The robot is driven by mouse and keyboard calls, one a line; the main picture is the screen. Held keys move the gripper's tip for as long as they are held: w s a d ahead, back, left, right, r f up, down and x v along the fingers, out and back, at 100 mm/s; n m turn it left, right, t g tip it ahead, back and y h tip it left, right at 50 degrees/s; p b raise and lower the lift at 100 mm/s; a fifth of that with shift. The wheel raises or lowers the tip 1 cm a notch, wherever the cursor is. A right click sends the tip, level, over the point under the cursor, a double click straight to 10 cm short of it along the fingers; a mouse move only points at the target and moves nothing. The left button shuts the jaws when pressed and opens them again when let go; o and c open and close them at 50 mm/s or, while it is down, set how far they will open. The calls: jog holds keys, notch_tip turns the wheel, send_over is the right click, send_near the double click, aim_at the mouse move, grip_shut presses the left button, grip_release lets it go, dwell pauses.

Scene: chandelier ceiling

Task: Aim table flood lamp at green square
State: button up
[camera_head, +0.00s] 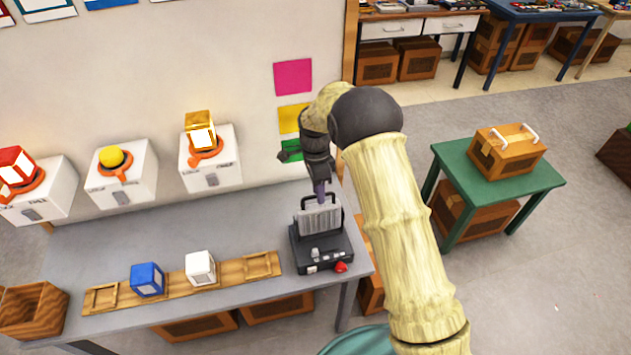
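The table flood lamp (317,217) stands at the right end of the grey table. It has a black base with a red knob at its front right and a grey ribbed head with a black bracket. I see the head's ribbed side; its lit face is not visible. The green square (290,157) is on the wall behind the lamp, below a yellow and a pink square, and my arm partly covers it. My gripper (320,194) points down at the top edge of the lamp head. Its fingers are small and dark, and I cannot tell whether they hold the head.
A wooden rack (180,288) with a blue cube (147,279) and a white cube (200,268) lies left of the lamp. White boxes with lamps (210,160) line the wall.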

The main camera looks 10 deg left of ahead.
jog(key=shift+a+r, duration=0.2)
jog(key=shift+a, duration=0.05)
jog(key=b+v, duration=0.3)
jog(key=v, duration=1.4)
jog(key=shift+a+f+n, duration=0.1)
jog(key=shift+f+n, duration=0.05)
jog(key=shift+n, duration=0.15)
jog(key=c, duration=0.7)
jog(key=shift+w+a+f+n, duration=0.1)
jog(key=shift+w+n, duration=0.05)
jog(key=shift+n, duration=0.25)
grip_shut()
jog(key=w+a+f+n+p, duration=0.1)
jog(key=a+f+n, duration=0.1)
jog(key=n, duration=0.6)
jog(key=w+a+f+n+p, duration=0.1)
jog(key=f+n, duration=0.3)
jog(key=n, duration=0.4)
jog(key=shift+w+a+n, duration=0.3)
jog(key=shift+a, duration=0.2)
